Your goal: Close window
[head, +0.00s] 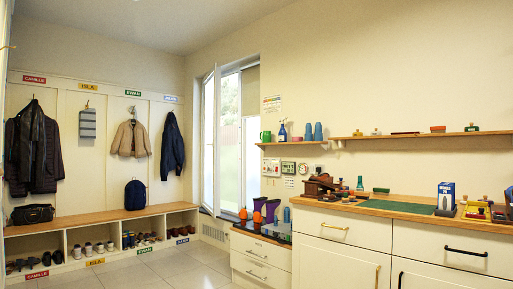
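The tall white-framed window (229,143) is in the right-hand wall near the back corner, in the head view. One narrow glazed sash (208,142) stands at its left side, angled out from the wall into the room, so the window looks open. A blind (250,92) covers the upper right part of the window. The window handle is too small to make out. My gripper is not in view.
A wooden bench with shoe cubbies (98,219) runs along the back wall under hanging coats. A low drawer unit (262,262) and a longer white cabinet (342,229) stand along the right wall. The tiled floor (175,268) between is clear.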

